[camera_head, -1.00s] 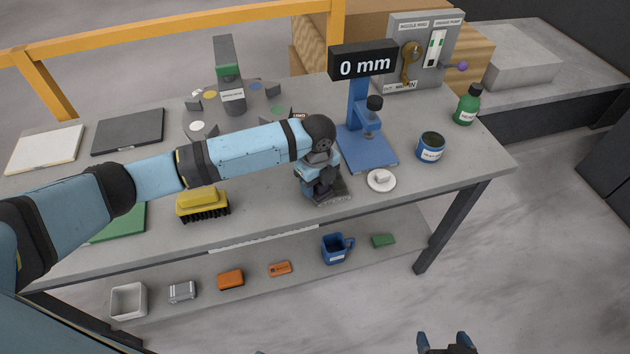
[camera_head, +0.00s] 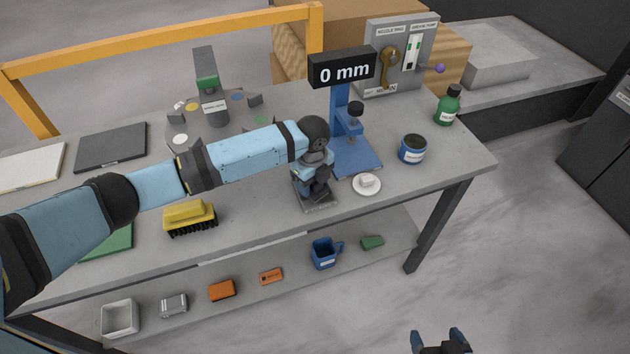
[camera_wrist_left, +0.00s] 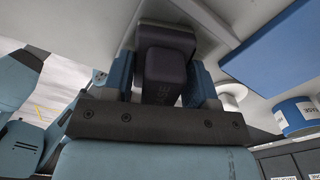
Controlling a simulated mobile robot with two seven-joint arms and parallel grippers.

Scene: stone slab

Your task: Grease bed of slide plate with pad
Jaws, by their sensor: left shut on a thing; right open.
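My left gripper (camera_head: 317,184) is over the bench, left of the white dish, shut on a dark block (camera_wrist_left: 165,75). In the left wrist view the block sits between the blue fingers, with partly hidden lettering. In the head view a flat dark grey plate (camera_head: 322,204) shows beneath the gripper; whether it is part of the held block is hard to tell. The white dish (camera_head: 367,190) bears a small white piece (camera_head: 367,180). A blue tin (camera_head: 412,150) with a dark open top stands to its right. My right gripper (camera_head: 441,340) is open and empty at the bottom, off the bench.
A blue gauge stand (camera_head: 356,158) reading "0 mm" is behind the plate. A yellow brush (camera_head: 189,214) lies left of it, a green bottle (camera_head: 448,106) at the right. The lower shelf (camera_head: 345,262) holds a blue mug (camera_head: 323,253) and small blocks. The bench's front right is clear.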

